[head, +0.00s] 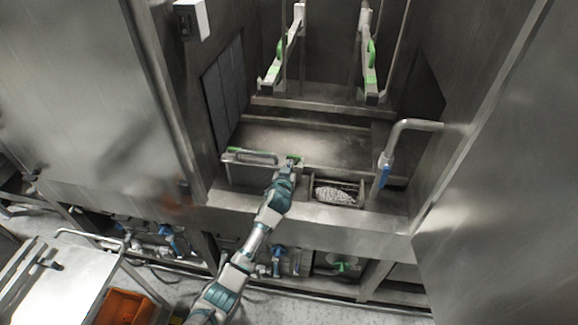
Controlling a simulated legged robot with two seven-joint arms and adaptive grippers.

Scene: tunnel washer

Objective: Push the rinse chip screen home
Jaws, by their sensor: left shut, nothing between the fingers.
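A screen with a pale bar handle and green ends (250,157) sits at the left of the washer's front sill, beside my left gripper. It looks like the rinse chip screen, but no label is readable. My left gripper (290,165) is shut and empty at the right end of this screen, by a small green patch. I cannot tell whether its fingertips touch the screen. The arm hides part of the front wall below. My right gripper is out of view.
An open box with whitish chips (337,194) is set in the sill to the right. A bent pipe with a blue valve handle (385,175) stands beyond it. Two green-marked hanging arms (370,70) are at the back. A steel cart (60,275) stands lower left.

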